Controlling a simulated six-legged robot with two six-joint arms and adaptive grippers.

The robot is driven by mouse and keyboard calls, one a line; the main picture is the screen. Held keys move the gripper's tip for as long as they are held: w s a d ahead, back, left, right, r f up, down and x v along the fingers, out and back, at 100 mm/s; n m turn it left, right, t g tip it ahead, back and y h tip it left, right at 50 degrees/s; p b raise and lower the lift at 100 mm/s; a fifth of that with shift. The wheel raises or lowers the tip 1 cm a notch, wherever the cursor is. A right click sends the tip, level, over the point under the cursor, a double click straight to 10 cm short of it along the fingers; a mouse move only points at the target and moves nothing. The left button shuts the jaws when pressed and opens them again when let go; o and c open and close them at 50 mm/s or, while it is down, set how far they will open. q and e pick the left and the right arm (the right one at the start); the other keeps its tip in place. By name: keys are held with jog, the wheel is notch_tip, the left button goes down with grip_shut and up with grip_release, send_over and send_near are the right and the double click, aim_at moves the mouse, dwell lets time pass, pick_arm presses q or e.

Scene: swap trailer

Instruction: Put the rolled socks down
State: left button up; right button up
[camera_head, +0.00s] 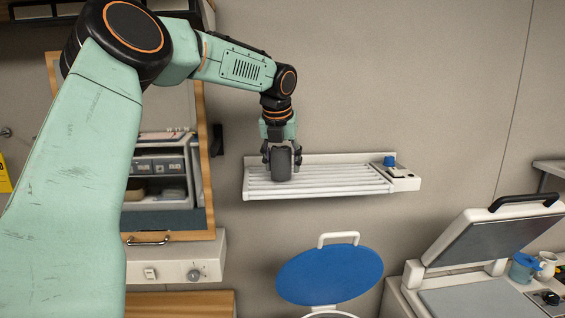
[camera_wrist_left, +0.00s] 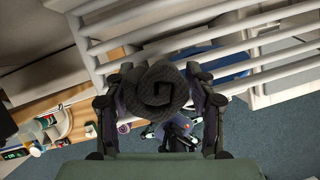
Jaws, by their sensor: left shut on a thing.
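The rolled socks (camera_head: 281,164) are a dark grey bundle. My left gripper (camera_head: 282,156) is shut on them, over the left part of a white slatted rack (camera_head: 330,191) on the wall. In the left wrist view the rolled socks (camera_wrist_left: 155,91) show their spiral end between the two fingers of my left gripper (camera_wrist_left: 158,100). The white bars of the rack (camera_wrist_left: 230,60) lie behind and beside them there. I cannot tell whether the socks touch the slats. My right gripper is in neither view.
Below are a round blue lid (camera_head: 330,275) and, at right, an open hinged press-like unit (camera_head: 490,245). A wood-framed opening (camera_head: 207,150) is at left.

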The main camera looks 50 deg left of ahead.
pick_arm(q)
jog(key=shift+w+a+f, duration=0.1)
jog(key=shift+a+f, duration=0.1)
jog(key=shift+a, duration=0.05)
jog(key=shift+f, duration=0.15)
jog(key=o, duration=1.1)
jog(key=shift+d, duration=0.2)
jog(key=shift+a, duration=0.15)
jog(key=b+v, duration=0.1)
jog(key=v, duration=1.1)
